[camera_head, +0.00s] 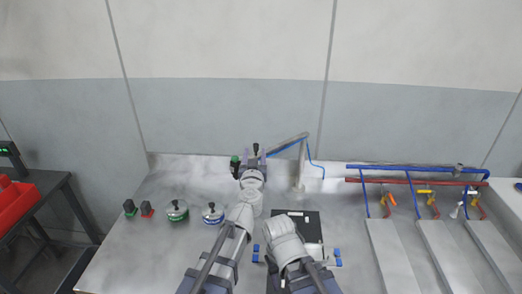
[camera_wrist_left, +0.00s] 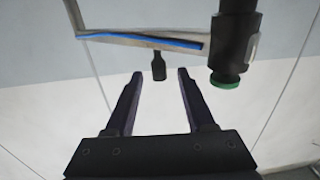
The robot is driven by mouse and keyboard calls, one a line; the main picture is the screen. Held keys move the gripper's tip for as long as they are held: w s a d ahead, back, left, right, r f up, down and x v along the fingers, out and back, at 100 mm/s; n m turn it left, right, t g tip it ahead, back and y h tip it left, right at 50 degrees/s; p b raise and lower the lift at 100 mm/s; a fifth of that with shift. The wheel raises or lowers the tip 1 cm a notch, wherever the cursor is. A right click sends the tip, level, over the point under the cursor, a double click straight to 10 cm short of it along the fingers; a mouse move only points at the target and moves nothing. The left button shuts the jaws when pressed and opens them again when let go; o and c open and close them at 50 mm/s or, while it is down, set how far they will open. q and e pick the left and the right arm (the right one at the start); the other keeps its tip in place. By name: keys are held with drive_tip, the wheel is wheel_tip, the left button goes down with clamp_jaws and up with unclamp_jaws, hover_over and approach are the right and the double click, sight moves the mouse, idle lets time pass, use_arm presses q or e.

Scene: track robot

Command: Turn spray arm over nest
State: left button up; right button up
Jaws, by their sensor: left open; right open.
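The spray arm (camera_head: 290,141) is a grey bar on an upright post with a blue hose. It reaches left from the post and crosses the top of the left wrist view (camera_wrist_left: 125,38). A small dark stub (camera_wrist_left: 158,65) hangs from it, seen between and beyond my left fingertips. My left gripper (camera_head: 255,154) is open and empty near the bar's left end. A black cylinder with a green ring (camera_wrist_left: 230,58) is right of the fingers. My right gripper is low over the bench, mostly hidden by its own arm. A black plate, perhaps the nest (camera_head: 312,222), lies partly under that arm.
Blue blocks (camera_head: 337,257) flank the plate. Blue and red pipes with valves (camera_head: 410,180) run along the right back. Bare bench lies behind the pots.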

use_arm(q)
drive_tip(key=shift+s, duration=0.65)
drive_tip(key=shift+w+a, duration=0.1)
use_arm(e)
drive_tip(key=shift+s+d, duration=0.15)
drive_tip(key=shift+d, duration=0.1)
use_arm(q)
drive_tip(key=shift+f, duration=0.1)
use_arm(e)
drive_tip(key=shift+a, duration=0.1)
